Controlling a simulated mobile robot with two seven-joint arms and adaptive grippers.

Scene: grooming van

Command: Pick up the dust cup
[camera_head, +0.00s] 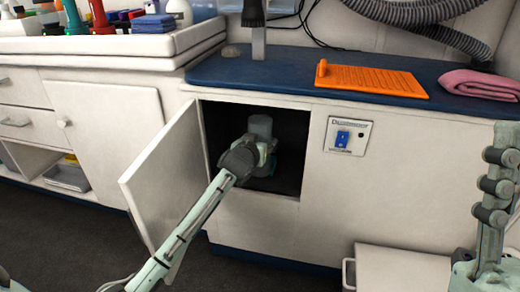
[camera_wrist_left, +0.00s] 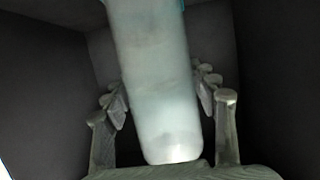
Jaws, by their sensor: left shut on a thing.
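The dust cup (camera_head: 261,127) is a greyish, translucent cylinder inside the open cupboard, partly hidden behind my left gripper (camera_head: 262,155) in the head view. In the left wrist view the dust cup (camera_wrist_left: 158,80) looks pale and stands between the two fingers of my left gripper (camera_wrist_left: 160,105), which is shut on it. Its upper end is cut off by the frame there. My right arm is at the right edge of the head view; its gripper fingers are not visible.
The cupboard door (camera_head: 163,180) hangs open on the left of the dark opening. The blue counter (camera_head: 285,72) above holds an orange mat (camera_head: 372,80) and a folded pink towel (camera_head: 482,84). A panel with a blue switch (camera_head: 343,138) is right of the opening.

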